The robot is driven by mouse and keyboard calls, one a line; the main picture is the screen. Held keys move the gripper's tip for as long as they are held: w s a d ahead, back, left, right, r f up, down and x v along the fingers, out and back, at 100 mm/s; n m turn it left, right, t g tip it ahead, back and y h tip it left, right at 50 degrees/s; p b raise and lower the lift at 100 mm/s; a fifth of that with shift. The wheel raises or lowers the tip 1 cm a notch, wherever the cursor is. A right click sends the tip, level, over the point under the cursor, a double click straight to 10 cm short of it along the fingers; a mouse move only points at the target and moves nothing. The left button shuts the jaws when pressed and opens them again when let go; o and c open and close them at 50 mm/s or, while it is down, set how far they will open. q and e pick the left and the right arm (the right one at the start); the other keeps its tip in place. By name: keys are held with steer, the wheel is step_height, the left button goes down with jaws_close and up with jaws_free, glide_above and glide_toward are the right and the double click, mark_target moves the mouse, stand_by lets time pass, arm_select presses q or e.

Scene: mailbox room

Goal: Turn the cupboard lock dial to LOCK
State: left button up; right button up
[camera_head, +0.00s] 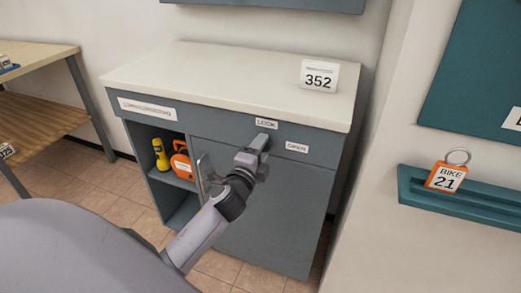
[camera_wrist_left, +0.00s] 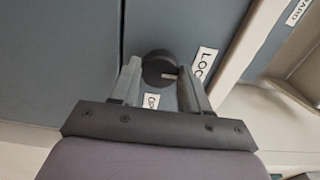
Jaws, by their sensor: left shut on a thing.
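The dark round lock dial (camera_wrist_left: 158,66) shows in the left wrist view between the two fingers of my left gripper (camera_wrist_left: 161,84). A short pale mark on the dial lies on its right side, toward the LOCK label (camera_wrist_left: 204,65). Another label (camera_wrist_left: 151,102) sits below the dial, partly hidden by my gripper. In the head view my left gripper (camera_head: 258,148) is at the front of the grey cupboard (camera_head: 281,190), just under the LOCK label (camera_head: 266,124). It is shut on the dial, which it mostly hides there. My right gripper is not in view.
The cupboard's pale top (camera_head: 220,72) bears a sign reading 352 (camera_head: 318,76). A handle (camera_head: 206,172) stands out beside the open shelf with a yellow torch (camera_head: 160,154) and an orange item (camera_head: 181,161). A teal rail (camera_head: 480,196) with a BIKE 21 tag (camera_head: 446,177) is at right.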

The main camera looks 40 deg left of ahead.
arm_select(q)
steer(key=o, duration=1.1)
steer(key=shift+c, duration=0.2)
steer(key=v, duration=0.7)
steer(key=shift+s, duration=0.15)
steer(key=s+d+f+n+g+h+p, duration=0.3)
steer(key=s+d+f+n+p, duration=0.2)
steer(key=s, duration=0.4)
steer(key=s+d+f+n+g+h+p, duration=0.3)
steer(key=s+d+f+n+g+p, duration=0.1)
steer(key=s+d+n, duration=0.3)
steer(key=s+f+p, duration=0.1)
steer(key=s, duration=0.1)
steer(key=shift+s+d+n+h, duration=0.25)
steer(key=shift+s+n+h, duration=0.05)
steer(key=shift+n, duration=0.1)
